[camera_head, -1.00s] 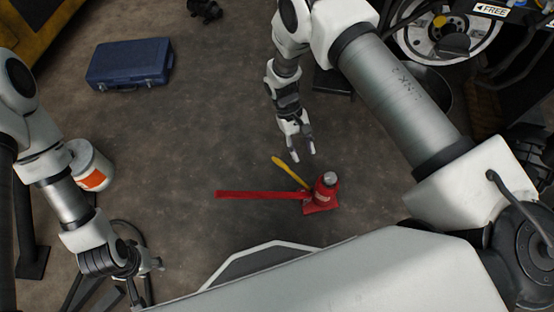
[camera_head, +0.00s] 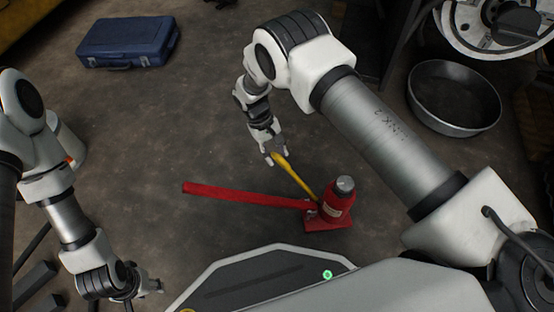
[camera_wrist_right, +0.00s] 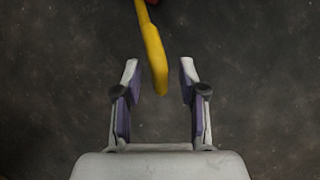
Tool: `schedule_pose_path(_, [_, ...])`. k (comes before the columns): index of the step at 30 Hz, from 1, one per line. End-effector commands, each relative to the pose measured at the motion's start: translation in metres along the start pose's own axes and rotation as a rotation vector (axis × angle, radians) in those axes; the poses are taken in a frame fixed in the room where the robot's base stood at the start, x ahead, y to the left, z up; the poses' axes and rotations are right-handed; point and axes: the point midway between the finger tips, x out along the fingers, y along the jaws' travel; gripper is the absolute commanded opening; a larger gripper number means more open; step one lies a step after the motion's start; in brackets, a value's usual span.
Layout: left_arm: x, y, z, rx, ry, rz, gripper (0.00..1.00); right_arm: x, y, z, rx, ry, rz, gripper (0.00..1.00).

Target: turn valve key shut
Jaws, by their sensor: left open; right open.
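A red bottle jack (camera_head: 338,205) stands on the floor in the head view, with a long red handle (camera_head: 240,195) reaching out to the left. A yellow valve key (camera_head: 298,178) slants up and left from the jack's lower side. My right gripper (camera_head: 274,158) is at the key's free end. In the right wrist view my right gripper (camera_wrist_right: 158,85) is open, and the tip of the yellow key (camera_wrist_right: 154,55) lies between its fingertips, with gaps on both sides. My left gripper (camera_head: 152,284) is open at the lower left, far from the jack.
A blue case (camera_head: 125,42) lies at the upper left. A round dark pan (camera_head: 454,97) and a wheel (camera_head: 505,22) are at the upper right. A white bucket (camera_head: 68,145) is partly hidden behind my left arm.

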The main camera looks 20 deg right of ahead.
Motion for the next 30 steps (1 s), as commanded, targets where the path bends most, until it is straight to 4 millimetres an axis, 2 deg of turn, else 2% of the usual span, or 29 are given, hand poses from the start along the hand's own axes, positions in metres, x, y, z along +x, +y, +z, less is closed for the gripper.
schedule_pose_path(1, [0.0059,-0.0001,-0.0004,-0.001,0.001,0.0,0.41,0.0089,-0.0004,-0.001,0.0,0.0,0.0,0.41])
schedule_pose_path(3, [0.0069,-0.0002,-0.0006,-0.002,0.002,0.0,0.41,0.0127,-0.0002,-0.0005,0.0,0.0,-0.001,0.41])
schedule_pose_path(10, [0.0058,-0.0002,-0.0007,-0.002,0.002,0.0,0.41,0.0129,0.0,0.0002,0.0,0.001,-0.001,0.41])
schedule_pose_path(11, [0.0058,-0.0002,-0.0007,-0.002,0.002,0.0,0.41,0.0129,0.0,0.0002,0.0,0.001,-0.001,0.34])
schedule_pose_path(12, [0.0058,-0.0002,-0.0007,-0.002,0.002,0.0,0.41,0.0129,0.0,0.0002,0.0,0.001,-0.001,0.2])
schedule_pose_path(14, [0.0058,-0.0002,-0.0007,-0.002,0.002,0.0,0.41,0.0128,0.0001,0.0002,0.001,0.001,-0.001,0.0])
schedule_pose_path(30, [0.0055,-0.0002,-0.0004,-0.002,0.001,0.0,0.41,0.0131,-0.0008,0.0003,0.053,0.013,0.024,0.0])
